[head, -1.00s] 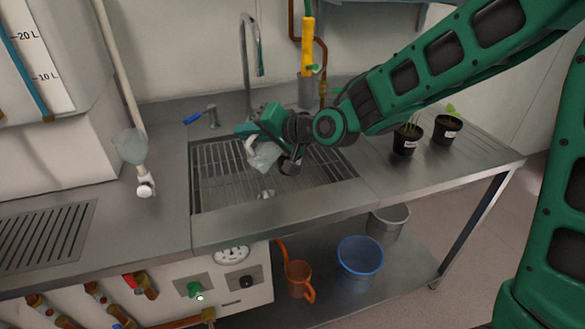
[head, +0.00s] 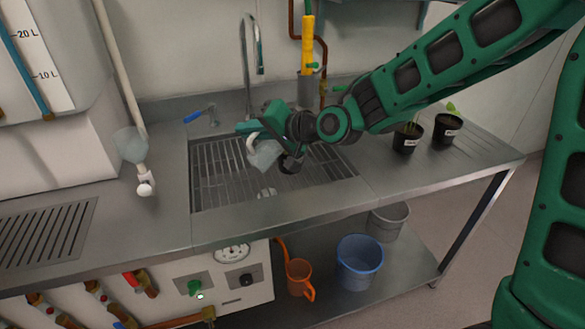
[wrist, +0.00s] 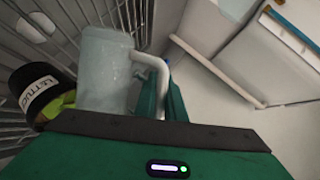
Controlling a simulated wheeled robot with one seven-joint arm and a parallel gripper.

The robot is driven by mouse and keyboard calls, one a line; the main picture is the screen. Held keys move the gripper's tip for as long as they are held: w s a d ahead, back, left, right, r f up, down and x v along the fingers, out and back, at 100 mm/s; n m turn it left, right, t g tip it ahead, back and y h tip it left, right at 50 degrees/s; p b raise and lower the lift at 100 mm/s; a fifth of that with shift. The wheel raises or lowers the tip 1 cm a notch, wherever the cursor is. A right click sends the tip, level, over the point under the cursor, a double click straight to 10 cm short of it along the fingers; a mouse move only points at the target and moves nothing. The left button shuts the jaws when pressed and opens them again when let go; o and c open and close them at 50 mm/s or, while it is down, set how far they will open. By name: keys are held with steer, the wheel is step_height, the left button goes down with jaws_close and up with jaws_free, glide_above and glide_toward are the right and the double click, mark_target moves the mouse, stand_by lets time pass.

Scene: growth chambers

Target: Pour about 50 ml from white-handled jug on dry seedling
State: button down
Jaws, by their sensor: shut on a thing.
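My gripper (head: 250,134) is shut on the white handle of a translucent jug (head: 266,154), held above the sink grate. The wrist view shows the fingers (wrist: 163,92) at the handle (wrist: 155,62) and the jug (wrist: 104,70) left of them. The jug looks tilted in the head view; its water level and any stream cannot be made out. A black pot (wrist: 42,88) with a white lettuce label and some green shows beside the jug in the wrist view, partly covered by it. I cannot tell whether this seedling is dry.
Two black seedling pots (head: 407,144) (head: 446,135) stand on the counter right of the sink (head: 210,170). A tap (head: 245,60) rises behind it. An orange jug (head: 299,275) and blue bucket (head: 360,265) are on the lower shelf.

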steer(key=shift+w+d, duration=0.1)
stand_by(1.0)
steer(key=n, duration=0.1)
steer(key=s+a+f+n+h, duration=0.1)
steer(key=shift+s+a+f+n+t+h, duration=0.2)
steer(key=shift+f+n+t+h, duration=0.1)
steer(key=shift+t, duration=0.1)
steer(key=shift+s+a+b, duration=0.1)
steer(key=shift+a+b, duration=0.05)
steer(key=shift+b, duration=0.3)
steer(key=f, duration=0.1)
steer(key=a+f+n+b, duration=0.1)
steer(key=s+f+n+t+h, duration=0.1)
steer(key=shift+a+f+b, duration=0.25)
steer(key=shift+f+b, duration=0.15)
steer(key=shift+s+f, duration=0.1)
